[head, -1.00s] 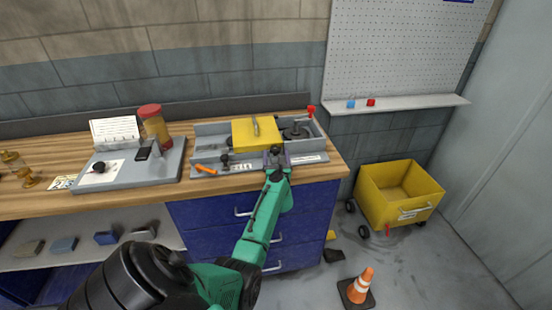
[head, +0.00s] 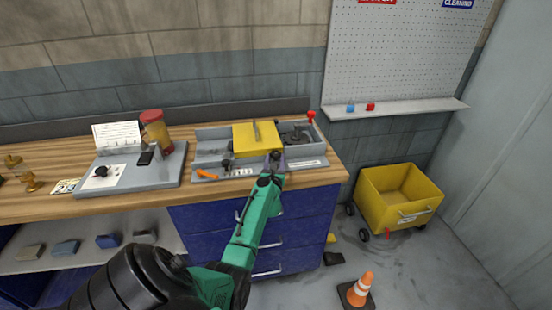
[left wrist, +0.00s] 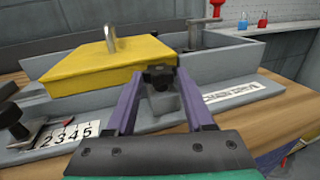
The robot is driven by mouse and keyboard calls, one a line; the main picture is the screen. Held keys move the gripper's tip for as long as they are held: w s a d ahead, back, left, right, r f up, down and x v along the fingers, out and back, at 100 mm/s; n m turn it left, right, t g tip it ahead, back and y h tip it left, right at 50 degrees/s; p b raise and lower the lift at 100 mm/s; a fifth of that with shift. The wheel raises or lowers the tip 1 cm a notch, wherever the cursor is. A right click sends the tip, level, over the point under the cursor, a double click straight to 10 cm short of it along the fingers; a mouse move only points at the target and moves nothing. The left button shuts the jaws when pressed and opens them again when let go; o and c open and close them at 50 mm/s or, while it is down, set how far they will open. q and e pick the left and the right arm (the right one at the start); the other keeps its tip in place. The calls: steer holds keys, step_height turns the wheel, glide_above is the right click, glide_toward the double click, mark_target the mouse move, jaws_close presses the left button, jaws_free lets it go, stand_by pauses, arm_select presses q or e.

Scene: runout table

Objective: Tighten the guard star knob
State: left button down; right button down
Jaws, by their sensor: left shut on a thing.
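The yellow guard (head: 256,138) sits closed-looking over the grey machine housing (head: 214,132), with an upright metal handle on top. The black star knob (left wrist: 158,77) is at the guard's front edge, above a grey block. My left gripper (head: 274,164) reaches it from the front. In the left wrist view its two purple fingers (left wrist: 158,92) stand on either side of the knob, shut on it. In the head view the gripper hides most of the knob. My right gripper is in neither view.
Left of the guard are a black knob with a red pointer (left wrist: 18,122) and a number scale (left wrist: 66,136). A red-topped post (head: 311,117) stands at the housing's right end. A grey fixture (head: 140,172) and a jar (head: 156,130) are further left. A yellow cart (head: 372,205) stands on the floor.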

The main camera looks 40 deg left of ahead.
arm_select(q)
steer(key=shift+s+a+m+t+h, duration=0.15)
steer(key=shift+a+m+t+h, duration=0.05)
steer(key=shift+m+t+h, duration=0.5)
steer(key=shift+s+a+f+m+t+h, duration=0.1)
steer(key=shift+m+t+h, duration=0.2)
steer(key=shift+h, duration=0.3)
steer(key=shift+a+m+t+h, duration=0.1)
steer(key=shift+m+t+h, duration=0.1)
steer(key=shift+m+h, duration=0.3)
steer(key=h, duration=0.1)
steer(key=m+h+b, duration=0.1)
steer(key=m+t+h+b, duration=0.1)
steer(key=shift+s+a+f+h, duration=0.1)
steer(key=shift+a+h, duration=0.15)
steer(key=shift+h, duration=0.05)
steer(key=shift+m+t+h+b, duration=0.3)
steer(key=shift+m+h+b, duration=0.25)
steer(key=shift+h, duration=0.25)
steer(key=shift+r, duration=0.2)
steer(key=shift+c, duration=1.4)
jaws_free()
steer(key=shift+r, duration=0.1)
